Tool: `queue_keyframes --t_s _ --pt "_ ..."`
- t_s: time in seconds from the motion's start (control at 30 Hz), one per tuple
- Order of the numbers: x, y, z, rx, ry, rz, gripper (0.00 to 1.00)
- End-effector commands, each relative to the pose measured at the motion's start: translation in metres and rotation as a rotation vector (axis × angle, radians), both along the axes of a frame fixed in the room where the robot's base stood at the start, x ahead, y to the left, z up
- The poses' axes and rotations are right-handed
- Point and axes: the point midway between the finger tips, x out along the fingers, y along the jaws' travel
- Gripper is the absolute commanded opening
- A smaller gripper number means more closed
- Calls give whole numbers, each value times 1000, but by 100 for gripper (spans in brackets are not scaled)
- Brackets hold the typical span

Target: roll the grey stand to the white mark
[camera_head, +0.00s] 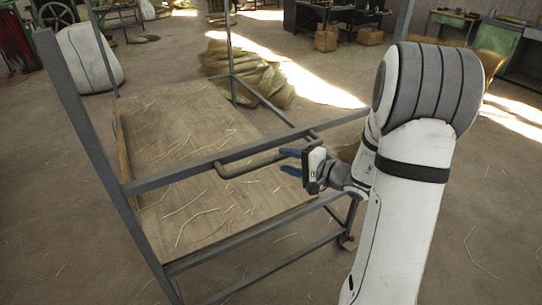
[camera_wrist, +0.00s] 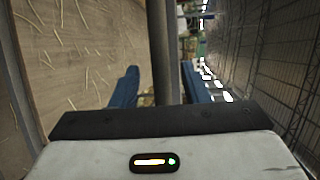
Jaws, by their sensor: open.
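The grey stand (camera_head: 215,160) is a metal frame with tall posts and a wooden shelf, filling the left and middle of the head view. A grey-brown bar handle (camera_head: 243,169) sticks out from its near rail. My gripper (camera_head: 283,162) is open at the handle's right part, its blue fingers pointing left. In the wrist view my gripper (camera_wrist: 158,78) has a grey bar (camera_wrist: 160,40) showing between its two blue fingers. I cannot tell whether the fingers touch it. No white mark on the floor can be made out.
Straw bits lie on the shelf and floor. Straw bundles (camera_head: 250,80) lie behind the stand, and a white sack (camera_head: 88,58) stands at back left. Workbenches (camera_head: 335,18) line the back. Bright sunlight patches (camera_head: 310,82) cross the floor.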

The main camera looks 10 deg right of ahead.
Motion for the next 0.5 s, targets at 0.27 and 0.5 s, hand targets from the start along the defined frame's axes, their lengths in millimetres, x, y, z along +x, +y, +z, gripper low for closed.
queue_keyframes --t_s 0.27,0.5 --pt "32 29 -7 -1 2 3 41" --pt "42 37 -10 -1 2 0 41"
